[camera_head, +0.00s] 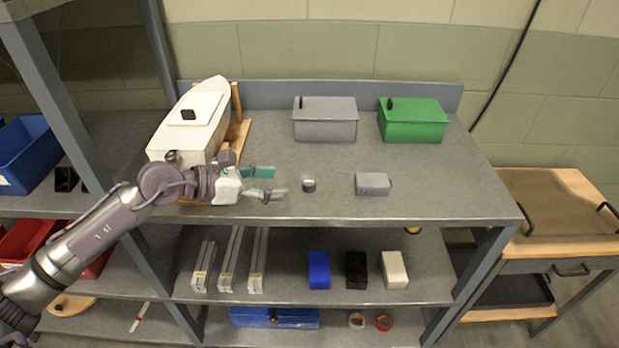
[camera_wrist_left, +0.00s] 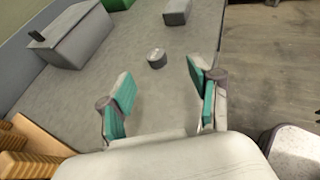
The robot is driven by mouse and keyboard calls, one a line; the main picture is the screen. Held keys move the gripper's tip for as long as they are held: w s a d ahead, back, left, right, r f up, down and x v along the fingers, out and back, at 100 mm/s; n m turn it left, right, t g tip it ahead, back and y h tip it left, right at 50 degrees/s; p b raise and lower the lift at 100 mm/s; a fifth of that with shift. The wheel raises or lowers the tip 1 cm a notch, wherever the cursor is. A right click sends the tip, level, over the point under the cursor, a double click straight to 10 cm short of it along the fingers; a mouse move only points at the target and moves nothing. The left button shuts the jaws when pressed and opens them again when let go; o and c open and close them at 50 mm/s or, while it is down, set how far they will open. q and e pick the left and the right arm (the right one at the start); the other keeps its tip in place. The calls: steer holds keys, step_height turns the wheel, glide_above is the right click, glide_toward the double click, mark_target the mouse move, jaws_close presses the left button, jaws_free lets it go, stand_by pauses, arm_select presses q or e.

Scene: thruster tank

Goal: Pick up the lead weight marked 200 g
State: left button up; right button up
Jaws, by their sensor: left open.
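A small dark cylinder with a pale top (camera_head: 309,185) stands on the grey bench top, and its marking is too small to read. It also shows in the left wrist view (camera_wrist_left: 157,59), ahead of the fingertips and apart from them. My left gripper (camera_head: 272,183) is open and empty, just left of the cylinder and close above the bench; its teal-padded fingers also show in the left wrist view (camera_wrist_left: 160,85). My right gripper is not in view.
A grey block (camera_head: 372,184) stands right of the cylinder. A grey box (camera_head: 325,122) and a green box (camera_head: 412,124) stand at the back. A white boat hull (camera_head: 172,140) on a wooden stand is at left, behind my arm. Bench space around the cylinder is clear.

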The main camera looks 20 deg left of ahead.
mark_target(307, 182)
arm_select(q)
steer(key=x, duration=0.2)
steer(key=shift+w+d, duration=0.2)
steer(key=shift+w, duration=0.1)
steer(key=shift+w+d+f, duration=0.2)
steer(key=shift+w+d+f+p, duration=0.2)
steer(key=shift+w+d+p, duration=0.1)
steer(key=shift+w+p, duration=0.3)
steer(key=x, duration=0.1)
steer(key=p+x, duration=0.1)
steer(key=x, duration=0.1)
steer(key=shift+w+f, duration=0.3)
steer(key=shift+w+d+f, duration=0.15)
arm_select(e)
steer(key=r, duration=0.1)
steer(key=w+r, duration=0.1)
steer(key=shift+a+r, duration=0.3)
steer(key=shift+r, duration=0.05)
arm_select(q)
steer(key=shift+c, duration=0.7)
steer(key=c, duration=0.8)
jaws_close()
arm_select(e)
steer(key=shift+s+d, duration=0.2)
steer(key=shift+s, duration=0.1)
